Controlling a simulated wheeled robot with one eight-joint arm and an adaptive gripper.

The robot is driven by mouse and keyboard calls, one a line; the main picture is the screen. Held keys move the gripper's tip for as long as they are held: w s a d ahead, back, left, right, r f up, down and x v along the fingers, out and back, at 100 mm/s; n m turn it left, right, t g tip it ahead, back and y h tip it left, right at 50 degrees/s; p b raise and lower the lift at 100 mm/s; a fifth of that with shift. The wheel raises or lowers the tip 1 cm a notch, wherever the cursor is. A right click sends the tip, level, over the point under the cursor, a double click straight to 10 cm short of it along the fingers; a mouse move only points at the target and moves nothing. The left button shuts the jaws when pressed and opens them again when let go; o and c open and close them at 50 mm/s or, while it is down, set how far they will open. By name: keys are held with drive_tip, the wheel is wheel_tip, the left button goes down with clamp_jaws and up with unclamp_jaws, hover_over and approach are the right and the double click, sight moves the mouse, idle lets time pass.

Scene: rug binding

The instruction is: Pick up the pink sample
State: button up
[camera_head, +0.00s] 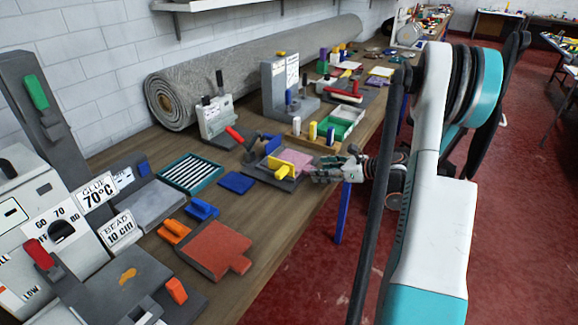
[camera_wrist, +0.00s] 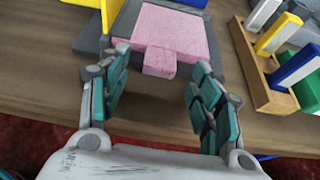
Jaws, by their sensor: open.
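The pink sample (camera_wrist: 178,38) is a flat square with a short tab (camera_wrist: 160,62) pointing toward my gripper in the wrist view. It lies on a grey plate (camera_wrist: 220,68). In the head view the pink sample (camera_head: 294,158) shows behind a yellow block, left of my gripper. My gripper (camera_wrist: 155,92) is open, with its teal-padded fingers spread on either side of the tab's line. The tab's end is just ahead, between the finger directions, and nothing is between the pads. In the head view my gripper (camera_head: 325,172) is at the table's front edge, partly hidden by the arm.
A yellow block (camera_wrist: 108,10) stands left of the sample. A wooden rack (camera_wrist: 262,75) with white, yellow and blue upright pieces stands close on the right. A blue pad (camera_head: 237,183) and a red tabbed sample (camera_head: 215,248) lie on the workbench (camera_head: 262,215), nearer the camera.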

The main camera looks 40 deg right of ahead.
sight(301, 161)
drive_tip(key=b+x, duration=0.1)
drive_tip(key=x, duration=0.2)
drive_tip(key=shift+w+f, duration=0.1)
drive_tip(key=shift+w, duration=0.1)
drive_tip(key=c, duration=1.3)
drive_tip(key=shift+o, duration=0.2)
